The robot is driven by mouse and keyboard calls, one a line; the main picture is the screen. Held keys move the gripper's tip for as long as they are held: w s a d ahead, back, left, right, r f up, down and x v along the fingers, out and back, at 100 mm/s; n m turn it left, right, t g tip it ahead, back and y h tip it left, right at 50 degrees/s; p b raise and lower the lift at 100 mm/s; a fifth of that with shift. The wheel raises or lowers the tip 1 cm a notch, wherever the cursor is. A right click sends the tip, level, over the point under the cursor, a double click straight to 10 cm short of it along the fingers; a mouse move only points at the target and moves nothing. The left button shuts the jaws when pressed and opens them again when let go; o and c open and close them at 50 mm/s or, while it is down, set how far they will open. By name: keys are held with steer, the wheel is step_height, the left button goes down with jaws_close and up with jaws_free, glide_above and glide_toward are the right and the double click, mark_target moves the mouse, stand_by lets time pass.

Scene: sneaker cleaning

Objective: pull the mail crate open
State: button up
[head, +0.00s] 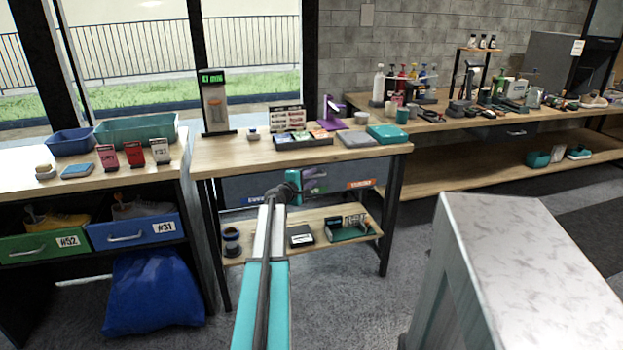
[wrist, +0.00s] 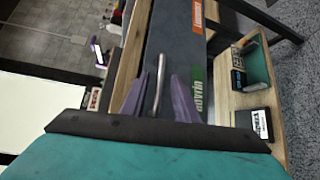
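The mail crate (head: 236,187) is a dark grey-blue front under the middle table's top, with coloured labels on it. In the wrist view the crate front (wrist: 172,45) appears turned on its side, with an orange and a green label. Its slim metal handle (wrist: 160,72) lies between the two purple fingers of my gripper (wrist: 159,88). The fingers are apart, with a gap visible on each side of the handle. In the head view my gripper (head: 312,181) is at the crate front and hides part of it, including the handle. The crate looks pushed in.
The middle table (head: 230,153) carries a tray, cards and a purple stand (head: 333,112). Its lower shelf (head: 285,217) holds a spool, a dark box and a green holder. A blue bag (head: 155,290) is at left. A pale-topped block (head: 530,260) stands at front right.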

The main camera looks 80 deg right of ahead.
steer(key=shift+d, duration=0.2)
steer(key=shift+c, duration=0.3)
jaws_close()
steer(key=shift+s+a, duration=0.1)
steer(key=shift+s, duration=0.05)
